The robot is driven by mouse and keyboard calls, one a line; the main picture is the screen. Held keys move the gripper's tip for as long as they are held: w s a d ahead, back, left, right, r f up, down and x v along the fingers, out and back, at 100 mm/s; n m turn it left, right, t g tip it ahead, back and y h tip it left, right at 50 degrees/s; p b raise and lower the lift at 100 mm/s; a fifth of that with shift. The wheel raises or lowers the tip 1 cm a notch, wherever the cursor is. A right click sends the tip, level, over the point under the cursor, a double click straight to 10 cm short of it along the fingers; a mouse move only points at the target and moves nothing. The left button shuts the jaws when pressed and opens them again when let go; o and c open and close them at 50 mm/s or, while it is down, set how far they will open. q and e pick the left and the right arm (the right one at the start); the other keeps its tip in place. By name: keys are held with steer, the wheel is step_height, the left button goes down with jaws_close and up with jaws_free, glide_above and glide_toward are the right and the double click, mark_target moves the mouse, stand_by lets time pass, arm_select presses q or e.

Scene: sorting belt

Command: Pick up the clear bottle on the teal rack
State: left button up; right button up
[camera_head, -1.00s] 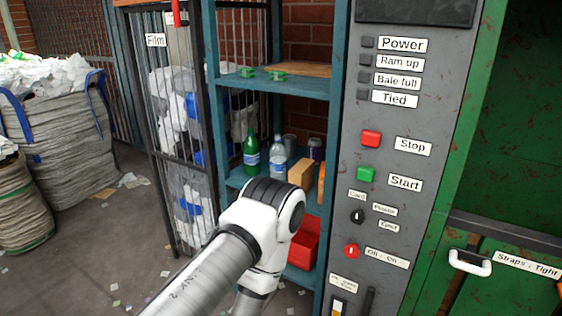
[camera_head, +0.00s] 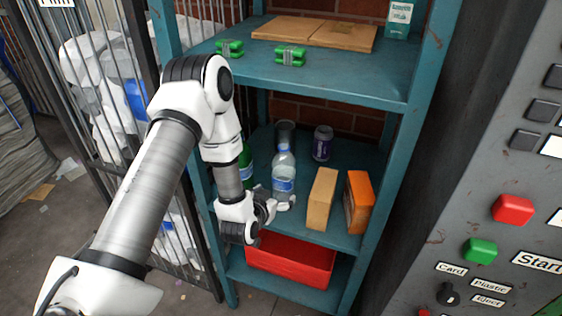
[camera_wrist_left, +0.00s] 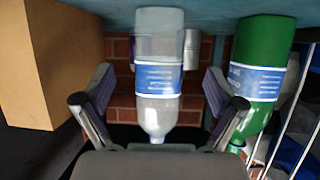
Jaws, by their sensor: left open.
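The clear bottle (camera_head: 284,178) with a blue label stands upright on the middle shelf of the teal rack (camera_head: 340,85). My left gripper (camera_head: 279,202) is open at the front of that shelf, close before the bottle. In the left wrist view, which is upside down, the clear bottle (camera_wrist_left: 159,82) appears between the two spread fingers (camera_wrist_left: 158,95). Neither finger visibly touches it, and I cannot tell how deep it sits between them. My right gripper is not in view.
A green bottle (camera_head: 246,165) stands just left of the clear one, partly hidden by my arm. A grey can (camera_head: 285,132) and a dark can (camera_head: 322,143) stand behind. Tan (camera_head: 321,198) and orange (camera_head: 358,203) boxes stand right. A red bin (camera_head: 290,262) sits below.

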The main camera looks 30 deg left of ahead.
arm_select(q)
steer(key=shift+w+a+r, duration=0.3)
steer(key=shift+r, duration=0.25)
steer(key=shift+w+d+r, duration=0.15)
steer(key=shift+w+d, duration=0.05)
steer(key=shift+w, duration=0.1)
steer(key=p+x, duration=0.1)
steer(key=x, duration=0.5)
steer(key=shift+w+a+r+p, duration=0.15)
steer(key=shift+w+p, duration=0.1)
steer(key=shift+p, duration=0.1)
steer(key=shift+w, duration=0.1)
steer(key=shift+c, duration=0.6)
steer(key=c, duration=0.9)
